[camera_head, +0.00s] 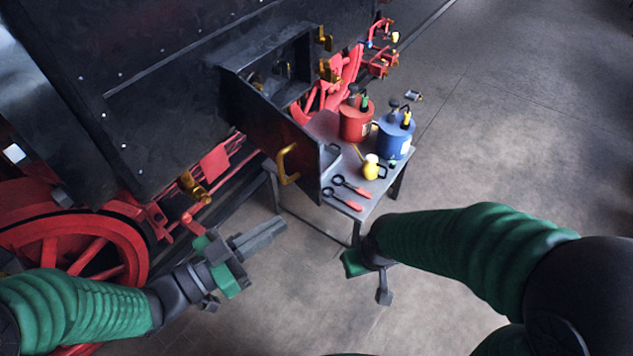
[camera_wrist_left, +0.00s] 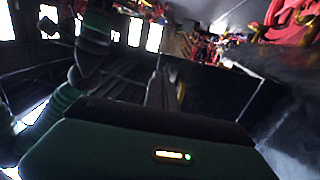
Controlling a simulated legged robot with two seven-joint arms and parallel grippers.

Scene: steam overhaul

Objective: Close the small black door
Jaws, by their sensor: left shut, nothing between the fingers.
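The small black door (camera_head: 262,128) stands open in the head view, swung out from a black box-like compartment (camera_head: 285,68) on the side of the locomotive. A brass handle (camera_head: 286,164) is on the door's outer face. My left gripper (camera_head: 280,228) is shut and empty, below the door and its handle, apart from both. My right gripper (camera_head: 368,275) is low in front of the small table; its fingers are mostly hidden, so its opening cannot be told. In the left wrist view the left fingers (camera_wrist_left: 160,92) show dark and close together.
A small grey table (camera_head: 372,190) stands just right of the door. It holds a red can (camera_head: 356,122), a blue can (camera_head: 394,140), a yellow oiler (camera_head: 371,171) and red-handled tools (camera_head: 350,187). A red wheel (camera_head: 75,240) is at left. The floor at right is clear.

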